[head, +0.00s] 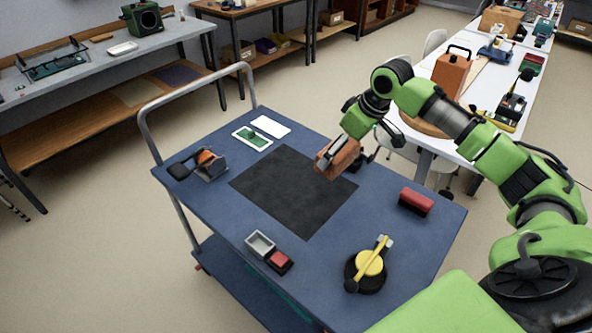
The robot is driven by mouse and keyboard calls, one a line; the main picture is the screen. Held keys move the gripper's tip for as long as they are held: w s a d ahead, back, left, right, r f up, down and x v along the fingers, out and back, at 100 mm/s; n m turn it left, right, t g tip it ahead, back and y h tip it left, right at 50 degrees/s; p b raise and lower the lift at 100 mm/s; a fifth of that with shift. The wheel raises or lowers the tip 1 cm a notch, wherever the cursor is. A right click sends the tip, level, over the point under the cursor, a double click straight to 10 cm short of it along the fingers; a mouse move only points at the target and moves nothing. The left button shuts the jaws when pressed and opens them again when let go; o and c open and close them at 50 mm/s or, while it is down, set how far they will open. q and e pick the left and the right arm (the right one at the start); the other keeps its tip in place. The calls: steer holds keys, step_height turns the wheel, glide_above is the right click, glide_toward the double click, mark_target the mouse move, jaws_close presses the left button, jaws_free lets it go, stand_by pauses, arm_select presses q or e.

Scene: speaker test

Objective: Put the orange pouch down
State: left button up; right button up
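The orange-brown pouch (336,160) is at my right gripper (352,143), over the back right edge of the black mat (290,195) on the blue cart top. The gripper appears shut on the pouch, with dark finger parts beside it and partly behind it. The pouch is tilted. I cannot tell for sure whether its lower edge touches the mat. My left gripper is not in view.
The cart (215,215) also carries a white card (270,126), a green board (252,139), a soldering-stand-like item (205,163), a small grey tray (260,244), a red brush-like block (416,202) and a yellow-topped black roll (369,265). Most of the mat is bare.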

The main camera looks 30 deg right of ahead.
mark_target(321, 153)
steer(key=shift+w, duration=0.45)
steer(key=shift+w+a+f, duration=0.15)
steer(key=shift+a, duration=0.3)
steer(key=a, duration=0.3)
steer(key=a+f+p, duration=0.1)
steer(key=shift+w+a, duration=0.25)
steer(key=w+a+f, duration=0.1)
steer(key=a+f, duration=0.3)
steer(key=w+a+f+p, duration=0.1)
steer(key=a+f, duration=0.2)
steer(key=shift+w, duration=0.3)
steer(key=shift+a+f, duration=0.15)
steer(key=f, duration=0.3)
steer(key=shift+w+a+f+p, duration=0.15)
steer(key=shift+a+p, duration=0.1)
steer(key=shift+p, duration=0.05)
steer(key=shift+f, duration=0.25)
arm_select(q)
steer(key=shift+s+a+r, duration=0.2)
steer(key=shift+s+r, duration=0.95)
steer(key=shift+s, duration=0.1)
arm_select(e)
steer(key=shift+f, duration=0.1)
